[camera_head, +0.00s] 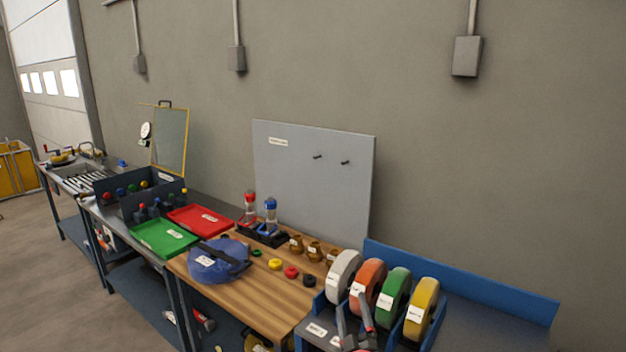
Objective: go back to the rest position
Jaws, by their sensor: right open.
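My right gripper (354,312) shows at the bottom of the head view, right of the middle. Its two grey fingers, with some red on them, point up and stand apart with nothing visible between them. It is in front of a row of upright discs: white (343,275), orange (368,284), green (393,295) and yellow (422,307). I cannot tell whether it touches their rack. My left gripper does not show.
A wooden worktop (245,297) holds a blue pouch-like item (212,266), small coloured rings (291,272) and two bottles (270,210). A green tray (163,238) and a red tray (200,219) lie to the left. A grey board (313,190) stands behind.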

